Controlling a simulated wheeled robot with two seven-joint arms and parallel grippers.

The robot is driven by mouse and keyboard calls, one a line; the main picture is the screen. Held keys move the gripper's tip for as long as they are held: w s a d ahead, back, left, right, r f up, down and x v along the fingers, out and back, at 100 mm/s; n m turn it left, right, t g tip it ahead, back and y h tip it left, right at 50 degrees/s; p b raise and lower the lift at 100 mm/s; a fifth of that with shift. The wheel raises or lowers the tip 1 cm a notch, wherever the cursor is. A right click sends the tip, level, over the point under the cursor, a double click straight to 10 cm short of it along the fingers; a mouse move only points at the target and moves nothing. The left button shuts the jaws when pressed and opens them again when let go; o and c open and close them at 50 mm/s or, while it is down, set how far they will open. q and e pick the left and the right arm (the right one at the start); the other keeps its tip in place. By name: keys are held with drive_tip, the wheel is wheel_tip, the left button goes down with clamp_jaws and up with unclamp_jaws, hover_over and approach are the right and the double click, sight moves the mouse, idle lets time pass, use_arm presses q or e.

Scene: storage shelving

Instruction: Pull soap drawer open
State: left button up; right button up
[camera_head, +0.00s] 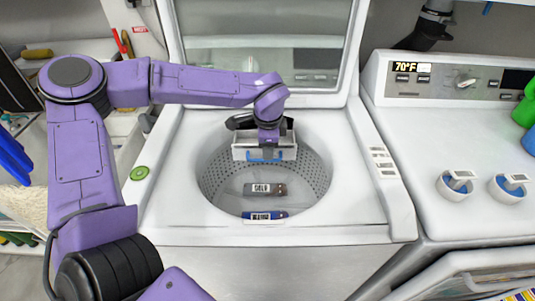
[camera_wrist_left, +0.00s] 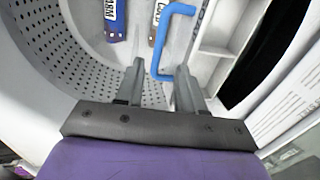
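The white soap drawer (camera_head: 239,152) is at the back of the washer's tub opening, with a blue bar handle (camera_head: 265,159) on its front. Its white divided compartments (camera_wrist_left: 213,39) show from above in the left wrist view. My left gripper (camera_wrist_left: 160,68) is open, its two fingers apart. The blue handle (camera_wrist_left: 162,50) lies between the fingertips in that view, closer to the right finger; I cannot tell whether it touches. In the head view my left gripper (camera_head: 267,148) is over the drawer front and hides part of it. My right gripper is in neither view.
The washer's lid (camera_head: 262,45) stands open behind the drawer. The perforated drum (camera_head: 222,180) is below, with a COLD dispenser label (camera_head: 264,189) and a blue WARM one (camera_head: 264,215) in front. A dryer (camera_head: 450,130) with two blue-rimmed cups stands right.

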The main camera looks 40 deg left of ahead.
use_arm(q)
wheel_tip(320, 180, up, 6)
drive_tip(key=s, duration=0.1)
drive_tip(key=shift+d+r+b, duration=0.25)
drive_tip(key=shift+d+b, duration=0.15)
